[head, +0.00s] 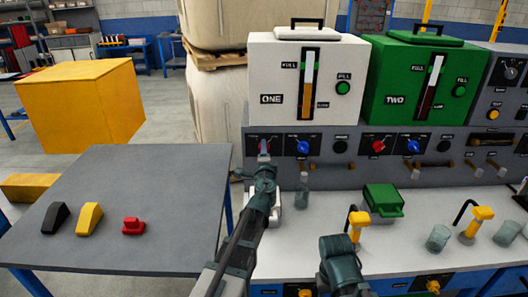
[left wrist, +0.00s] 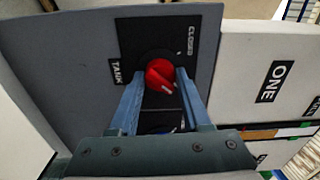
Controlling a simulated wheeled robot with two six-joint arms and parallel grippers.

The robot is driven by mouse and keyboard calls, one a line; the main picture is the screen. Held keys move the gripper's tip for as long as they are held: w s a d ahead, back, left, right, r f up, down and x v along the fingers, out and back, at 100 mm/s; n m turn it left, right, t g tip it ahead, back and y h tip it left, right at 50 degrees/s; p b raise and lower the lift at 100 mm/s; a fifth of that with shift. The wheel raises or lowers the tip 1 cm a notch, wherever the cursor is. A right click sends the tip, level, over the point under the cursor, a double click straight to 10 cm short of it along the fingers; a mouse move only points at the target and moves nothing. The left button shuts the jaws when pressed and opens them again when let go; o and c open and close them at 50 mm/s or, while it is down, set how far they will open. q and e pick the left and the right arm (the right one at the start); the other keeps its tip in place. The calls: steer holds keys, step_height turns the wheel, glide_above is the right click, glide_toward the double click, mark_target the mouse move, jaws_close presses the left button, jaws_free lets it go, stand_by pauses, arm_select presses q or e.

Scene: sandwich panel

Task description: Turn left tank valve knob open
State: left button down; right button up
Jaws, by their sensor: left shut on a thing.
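The left tank valve knob (left wrist: 160,76) is red and round with a white pointer mark, on a dark plate marked TANK and CLOSED. My left gripper (left wrist: 160,80) has its two blue fingers on either side of the knob and is shut on it. The pointer's exact direction against the scale is hard to tell. In the head view my left gripper (head: 264,156) reaches the grey panel (head: 375,175) below the white tank ONE (head: 292,80) and mostly hides the knob.
A blue knob (head: 303,147) sits right of the gripper, and a red knob (head: 377,146) is under the green tank TWO (head: 410,82). A clear bottle (head: 302,190), a green box (head: 383,200) and yellow taps stand on the counter. A grey table (head: 120,210) is at left.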

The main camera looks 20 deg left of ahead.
arm_select(q)
steer(key=shift+m, duration=0.4)
steer(key=shift+c, duration=1.8)
jaws_free()
steer(key=shift+s, duration=0.1)
